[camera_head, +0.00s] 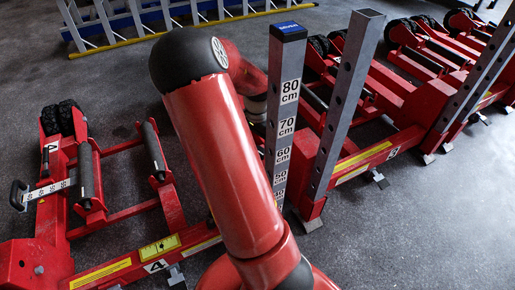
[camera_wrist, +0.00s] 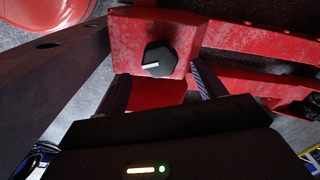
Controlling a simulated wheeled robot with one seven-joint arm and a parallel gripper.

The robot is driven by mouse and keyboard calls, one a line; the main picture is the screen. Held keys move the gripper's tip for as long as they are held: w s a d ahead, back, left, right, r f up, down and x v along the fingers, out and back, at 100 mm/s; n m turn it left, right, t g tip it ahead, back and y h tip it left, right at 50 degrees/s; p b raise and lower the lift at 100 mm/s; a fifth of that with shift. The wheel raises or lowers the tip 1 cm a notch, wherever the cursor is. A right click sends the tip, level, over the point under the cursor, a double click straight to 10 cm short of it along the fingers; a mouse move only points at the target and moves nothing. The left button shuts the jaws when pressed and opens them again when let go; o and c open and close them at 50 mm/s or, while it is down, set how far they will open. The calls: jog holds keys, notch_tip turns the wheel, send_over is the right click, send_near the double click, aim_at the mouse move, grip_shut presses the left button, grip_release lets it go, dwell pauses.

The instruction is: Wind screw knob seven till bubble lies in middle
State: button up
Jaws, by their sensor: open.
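In the wrist view a black knob (camera_wrist: 159,60) with a white pointer mark sits on the face of a red steel block (camera_wrist: 190,37). The pointer lies nearly level, towards the left. My gripper (camera_wrist: 161,74) is open, with one finger to each side of the knob and the tips near its lower edge. I cannot tell whether they touch it. No number seven is readable by this knob. In the head view my gripper is hidden behind my arm. A yellow plate (camera_head: 160,248) with dark marks is on the near red frame; no bubble can be made out.
A grey post with a height scale (camera_head: 283,120) and a bare drilled post (camera_head: 341,105) stand upright. A ladder (camera_head: 160,15) lies behind. Bare floor shows right.

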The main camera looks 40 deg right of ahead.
jog(key=shift+f, duration=2)
jog(key=c, duration=1)
jog(key=shift+o, duration=0.2)
jog(key=shift+f+n+b, duration=0.15)
jog(key=shift+n+b, duration=0.5)
jog(key=shift+n, duration=0.15)
jog(key=n+b, duration=0.1)
jog(key=n, duration=0.1)
jog(key=shift+n, duration=0.3)
jog(key=o, duration=1)
jog(key=shift+c, duration=0.2)
jog(key=shift+r, duration=0.2)
